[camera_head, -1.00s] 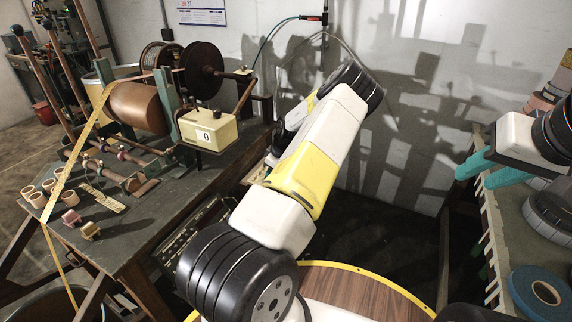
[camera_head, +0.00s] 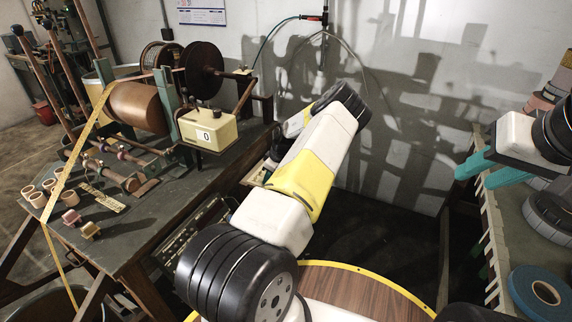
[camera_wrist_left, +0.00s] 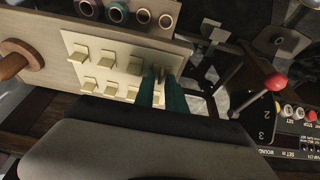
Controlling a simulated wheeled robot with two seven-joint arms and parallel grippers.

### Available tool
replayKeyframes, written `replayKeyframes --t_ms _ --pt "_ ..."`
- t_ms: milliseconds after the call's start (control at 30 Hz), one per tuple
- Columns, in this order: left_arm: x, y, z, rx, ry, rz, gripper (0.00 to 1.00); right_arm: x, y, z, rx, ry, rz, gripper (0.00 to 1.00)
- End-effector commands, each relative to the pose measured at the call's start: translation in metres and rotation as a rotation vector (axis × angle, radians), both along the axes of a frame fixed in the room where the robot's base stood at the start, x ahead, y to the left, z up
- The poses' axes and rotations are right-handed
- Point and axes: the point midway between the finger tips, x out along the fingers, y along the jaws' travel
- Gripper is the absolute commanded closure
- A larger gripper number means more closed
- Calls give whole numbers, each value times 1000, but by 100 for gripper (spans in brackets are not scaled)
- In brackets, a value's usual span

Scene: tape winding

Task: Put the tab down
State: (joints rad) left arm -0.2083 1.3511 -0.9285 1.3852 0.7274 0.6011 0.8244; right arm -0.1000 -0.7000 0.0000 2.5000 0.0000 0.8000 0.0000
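In the left wrist view, cream tabs (camera_wrist_left: 107,57) stand in two rows on a pale panel (camera_wrist_left: 70,38). The teal fingers of my left gripper (camera_wrist_left: 161,88) reach over the right end of these rows. A narrow gap shows between them, but I cannot tell whether a tab is gripped there. In the head view the left gripper is hidden behind my own white and yellow arm. My right gripper (camera_head: 482,172) is at the right, its teal fingers apart with nothing seen between them.
A red-knobbed lever (camera_wrist_left: 275,81) and a button panel (camera_wrist_left: 296,125) are right of the left gripper. A winding machine with a brown drum (camera_head: 140,107) stands on the left bench. A blue tape roll (camera_head: 540,292) lies on the right shelf.

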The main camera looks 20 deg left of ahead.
Motion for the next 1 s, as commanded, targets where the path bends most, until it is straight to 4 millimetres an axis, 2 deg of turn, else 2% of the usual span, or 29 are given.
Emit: replayKeyframes --t_ms 333,467,800,1000 --pt "0 0 1 0 0 0 76 0 0 0 0 0 0 64" --pt "1 -4 11 -1 -2 -1 76 0 0 0 0 0 0 64" --pt "-1 -28 76 -1 -4 -1 76 0 0 0 0 0 0 64" --pt "-2 -38 105 0 -2 -1 76 0 0 0 0 0 0 64"
